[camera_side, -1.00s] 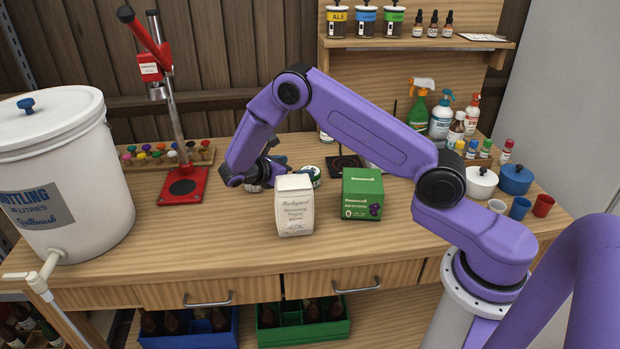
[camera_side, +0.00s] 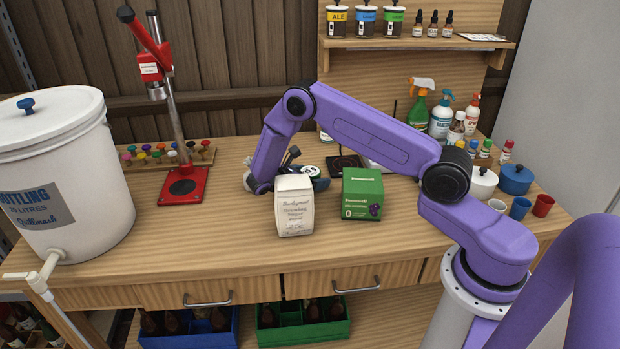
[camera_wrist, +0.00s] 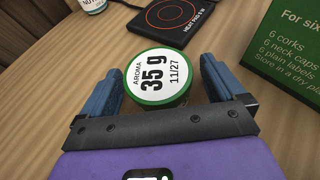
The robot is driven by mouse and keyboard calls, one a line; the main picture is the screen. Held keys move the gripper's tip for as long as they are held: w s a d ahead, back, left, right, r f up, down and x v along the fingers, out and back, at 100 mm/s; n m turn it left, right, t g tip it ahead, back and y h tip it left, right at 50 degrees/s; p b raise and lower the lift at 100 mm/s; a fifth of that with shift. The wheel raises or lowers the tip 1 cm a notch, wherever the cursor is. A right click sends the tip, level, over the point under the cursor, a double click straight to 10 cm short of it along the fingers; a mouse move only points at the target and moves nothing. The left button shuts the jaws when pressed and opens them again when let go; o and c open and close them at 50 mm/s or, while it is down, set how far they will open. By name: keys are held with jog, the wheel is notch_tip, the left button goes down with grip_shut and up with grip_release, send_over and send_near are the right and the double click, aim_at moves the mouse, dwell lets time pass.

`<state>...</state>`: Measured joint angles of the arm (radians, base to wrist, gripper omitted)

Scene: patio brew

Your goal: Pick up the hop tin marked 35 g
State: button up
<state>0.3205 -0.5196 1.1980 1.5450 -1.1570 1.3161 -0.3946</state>
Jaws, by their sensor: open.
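The hop tin marked 35 g (camera_wrist: 158,75) has a white lid label with a green rim, and the label also reads AROMA and 11/27. In the wrist view it stands between the two blue fingers of my open gripper (camera_wrist: 160,82), with a small gap visible at the right finger. I cannot tell whether the left finger touches it. In the side view a bit of the tin (camera_side: 308,171) shows behind the white bag, and the bag and my wrist hide most of my gripper.
A white paper bag (camera_side: 294,207) stands in front of my gripper. A green box (camera_side: 362,194) stands close on the right. A heat pad (camera_wrist: 172,20) lies behind the tin. A red bench capper (camera_side: 182,187) and a white bottling bucket (camera_side: 65,175) stand left.

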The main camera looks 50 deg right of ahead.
jog(key=c, duration=1)
jog(key=shift+c, duration=0.2)
